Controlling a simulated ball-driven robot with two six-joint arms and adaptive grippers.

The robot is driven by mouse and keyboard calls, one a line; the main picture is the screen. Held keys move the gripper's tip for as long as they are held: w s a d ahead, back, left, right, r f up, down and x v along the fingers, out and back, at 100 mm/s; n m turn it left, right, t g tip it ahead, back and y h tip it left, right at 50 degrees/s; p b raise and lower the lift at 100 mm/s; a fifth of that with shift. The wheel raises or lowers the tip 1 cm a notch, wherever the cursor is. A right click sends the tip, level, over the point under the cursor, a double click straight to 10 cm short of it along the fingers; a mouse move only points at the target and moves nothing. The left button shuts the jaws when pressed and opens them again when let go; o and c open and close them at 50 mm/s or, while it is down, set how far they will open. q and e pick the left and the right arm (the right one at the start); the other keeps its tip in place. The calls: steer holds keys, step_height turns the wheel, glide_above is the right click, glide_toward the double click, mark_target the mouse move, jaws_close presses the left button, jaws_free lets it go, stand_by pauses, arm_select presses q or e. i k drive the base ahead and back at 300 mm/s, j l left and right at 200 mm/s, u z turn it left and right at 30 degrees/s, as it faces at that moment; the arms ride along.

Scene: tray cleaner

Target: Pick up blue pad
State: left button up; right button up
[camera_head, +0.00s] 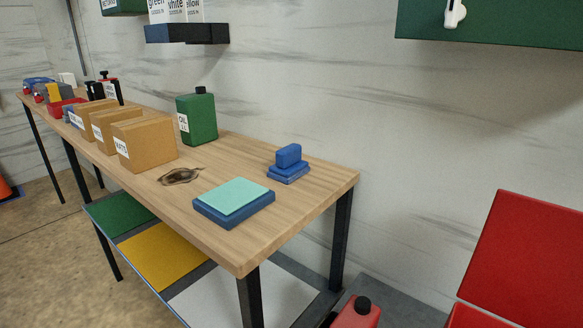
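A blue pad (288,170) sits near the back right corner of the wooden table. It looks like a flat, layered blue base with a smaller upright blue block (288,155) on top. Nothing touches it. A dark blue tray-like slab (238,218) with a light teal top lies in front of it and to the left, near the front edge. Neither of my grippers is in view.
A dark stain (180,176) marks the wooden table (225,261). A green oil can (197,117) and several cardboard boxes (145,142) stand further left. A wall rises behind the table. A red container (357,313) is below right.

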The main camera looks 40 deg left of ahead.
mark_target(289, 166)
steer(key=u, duration=1.5)
steer(key=j+z, duration=0.1)
steer(key=j, duration=0.15)
steer(key=i, duration=0.05)
